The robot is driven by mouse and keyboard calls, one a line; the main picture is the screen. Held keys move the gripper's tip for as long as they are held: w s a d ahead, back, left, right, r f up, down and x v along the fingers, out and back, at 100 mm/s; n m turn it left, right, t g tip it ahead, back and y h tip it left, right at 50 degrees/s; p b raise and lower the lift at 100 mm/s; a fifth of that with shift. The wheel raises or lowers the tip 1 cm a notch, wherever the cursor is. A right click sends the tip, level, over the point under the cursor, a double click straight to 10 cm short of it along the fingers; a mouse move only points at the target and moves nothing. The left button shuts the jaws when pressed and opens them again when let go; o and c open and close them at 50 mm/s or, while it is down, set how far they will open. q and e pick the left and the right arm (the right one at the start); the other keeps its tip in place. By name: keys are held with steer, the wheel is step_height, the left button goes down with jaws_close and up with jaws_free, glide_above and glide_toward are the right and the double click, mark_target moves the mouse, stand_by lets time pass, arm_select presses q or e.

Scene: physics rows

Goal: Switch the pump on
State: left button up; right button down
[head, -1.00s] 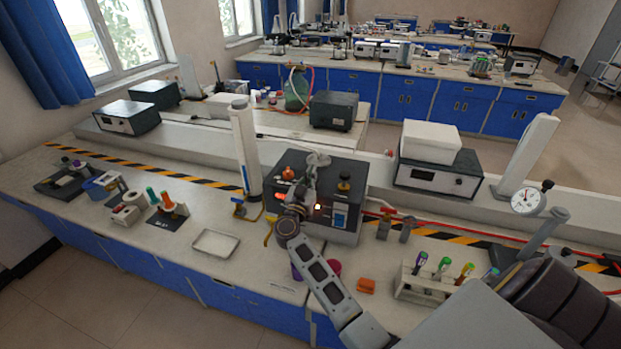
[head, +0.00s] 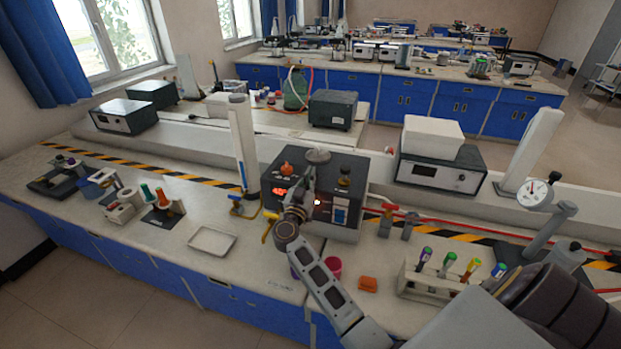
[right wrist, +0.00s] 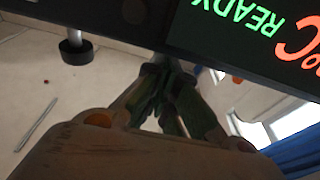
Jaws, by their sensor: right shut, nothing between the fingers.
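The dark box-shaped unit (head: 345,165) stands on the near bench, taken as the pump housing. A display (right wrist: 262,30) there reads READY and °C upside down. Contact cannot be told. My left gripper is out of view.
A pale tray (head: 212,229) and tall white column (head: 241,140) are to the left. Red hose (head: 430,218) runs along the right side.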

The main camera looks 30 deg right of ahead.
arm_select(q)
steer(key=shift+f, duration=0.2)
arm_select(e)
steer(key=shift+f, duration=0.2)
steer(key=shift+s+a+f+h+b, duration=0.1)
steer(key=shift+f+h+b, duration=0.35)
steer(key=shift+b, duration=0.25)
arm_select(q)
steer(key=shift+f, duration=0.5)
arm_select(e)
steer(key=shift+r, duration=0.1)
arm_select(q)
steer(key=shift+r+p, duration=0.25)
steer(key=shift+p, duration=0.05)
arm_select(e)
steer(key=shift+r, duration=0.1)
